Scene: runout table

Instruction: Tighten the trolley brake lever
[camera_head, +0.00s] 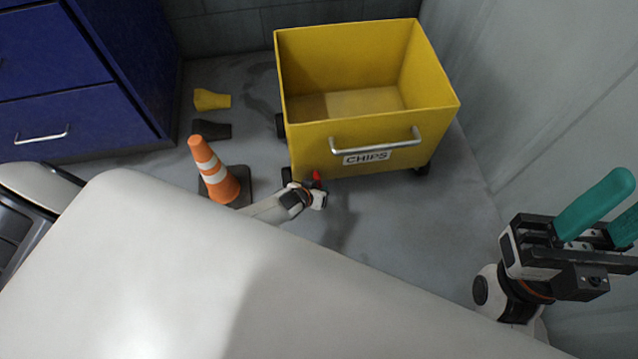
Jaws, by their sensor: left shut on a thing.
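The yellow trolley (300,135), a bin labelled CHIPS with a silver handle (375,144), stands on the grey floor. The red brake lever (317,176) shows at its near left corner, low by a wheel. My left gripper (316,186) is at that corner and shut on the lever; its fingertips are small and partly hidden. My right gripper (609,216), with teal fingers, is at the far right, open and empty, away from the trolley.
An orange and white cone (213,172) on a dark base stands left of my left gripper. A yellow wedge (211,99) and a dark wedge (210,130) lie behind it. A blue drawer cabinet (70,100) is at left. Grey walls (545,80) bound the right side.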

